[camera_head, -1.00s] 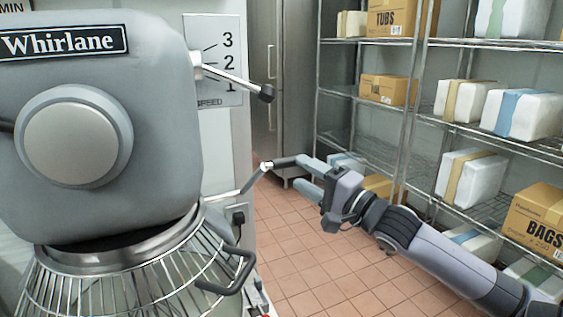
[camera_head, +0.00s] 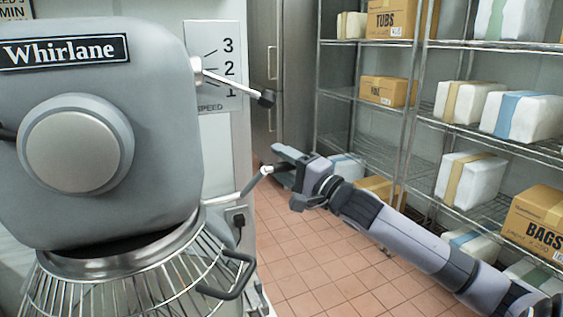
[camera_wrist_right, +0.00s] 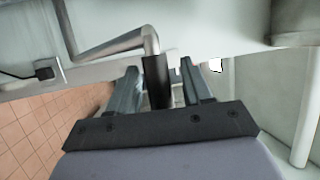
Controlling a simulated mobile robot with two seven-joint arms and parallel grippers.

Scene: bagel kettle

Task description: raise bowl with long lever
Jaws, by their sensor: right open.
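The long lever (camera_head: 255,183) is a bent metal rod with a black grip, low on the right side of the grey Whirlane mixer (camera_head: 160,160). Its black grip (camera_wrist_right: 157,82) stands between the two fingers of my right gripper (camera_wrist_right: 158,70) in the right wrist view. The fingers are open, with a gap visible on each side of the grip. In the head view my right gripper (camera_head: 280,160) reaches in from the right and partly hides the grip's end. The bowl cannot be made out; the wire guard (camera_head: 150,285) covers the area below the mixer head. My left gripper is not in view.
A shorter speed lever (camera_head: 235,82) with a black knob sticks out above, beside the 1-2-3 scale. A black guard handle (camera_head: 235,275) is below. Wire shelving (camera_head: 410,120) with boxes and wrapped packs stands at the right. The tiled floor (camera_head: 310,250) between is clear.

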